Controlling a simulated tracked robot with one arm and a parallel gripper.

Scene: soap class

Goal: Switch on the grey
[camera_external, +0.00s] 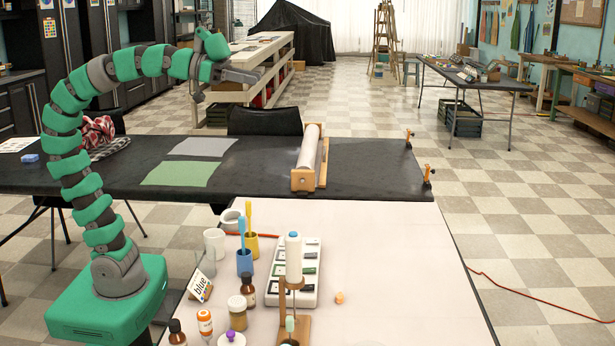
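My green and grey arm rises at the left, and my gripper (243,76) is held high above the floor beyond the tables, far from the tabletop items. Its fingers point right; they are too small to show whether they are open or shut. A white panel (311,297) with several dark and greenish inset slots, perhaps switches, lies on the pale front table (390,290). A white bottle on a wooden stand partly hides it. I cannot tell which slot is grey or whether any is on. A flat grey sheet (203,146) lies on the black table.
The black table (370,180) holds a green sheet (180,173) and a roller in a wooden frame (309,160). The front table's right side is mostly clear.

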